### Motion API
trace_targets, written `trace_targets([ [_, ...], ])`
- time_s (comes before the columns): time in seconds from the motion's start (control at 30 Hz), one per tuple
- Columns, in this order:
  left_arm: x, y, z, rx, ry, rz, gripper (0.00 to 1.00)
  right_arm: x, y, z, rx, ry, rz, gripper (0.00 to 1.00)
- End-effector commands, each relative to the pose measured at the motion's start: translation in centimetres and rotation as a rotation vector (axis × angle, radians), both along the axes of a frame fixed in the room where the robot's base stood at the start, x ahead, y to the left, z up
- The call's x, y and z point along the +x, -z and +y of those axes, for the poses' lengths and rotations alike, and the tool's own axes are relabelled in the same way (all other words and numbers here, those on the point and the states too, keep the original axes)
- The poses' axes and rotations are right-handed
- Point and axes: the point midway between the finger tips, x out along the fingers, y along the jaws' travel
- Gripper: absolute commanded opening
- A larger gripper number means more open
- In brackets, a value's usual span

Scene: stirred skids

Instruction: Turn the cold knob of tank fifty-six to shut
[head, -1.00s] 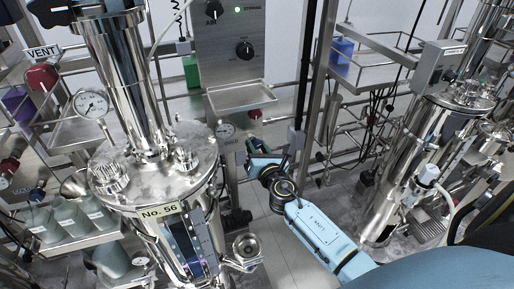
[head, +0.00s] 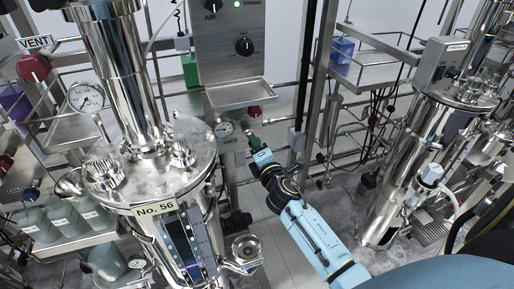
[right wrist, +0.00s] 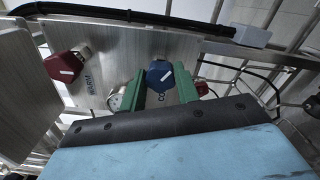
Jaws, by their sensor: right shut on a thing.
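The tank labelled No. 56 (head: 155,208) is a shiny steel vessel at left in the head view. The cold knob (right wrist: 159,72) is blue with a white pointer mark slanting up to the right in the right wrist view. The label below it is partly hidden and reads "CO". My right gripper (right wrist: 161,88) is shut on this knob, with one green finger on each side. In the head view my right gripper (head: 256,150) is right of the tank, and the blue knob is hidden there. My left gripper is not in view.
A red knob (right wrist: 64,67) labelled WARM sits left of the cold one on the metal panel. A second steel tank (head: 420,150) stands at right.

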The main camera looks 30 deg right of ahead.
Motion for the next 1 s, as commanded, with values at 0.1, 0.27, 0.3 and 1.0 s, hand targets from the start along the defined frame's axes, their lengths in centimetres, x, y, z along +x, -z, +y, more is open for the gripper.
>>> trace_targets([
  [0.1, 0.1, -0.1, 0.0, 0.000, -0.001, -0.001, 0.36, 0.0, 0.1, 0.1, 0.112, 0.000, -0.025, 0.08],
  [0.27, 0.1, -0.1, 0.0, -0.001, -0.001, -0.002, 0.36, 0.0, 0.1, 0.1, 0.261, 0.001, -0.061, 0.08],
  [0.3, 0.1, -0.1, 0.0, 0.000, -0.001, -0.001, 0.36, 0.0, 0.1, 0.1, 0.296, 0.001, -0.069, 0.08],
  [1.0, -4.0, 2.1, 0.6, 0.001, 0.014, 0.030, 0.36, 0.0, 0.1, 0.1, 0.871, 0.001, -0.206, 0.08],
])
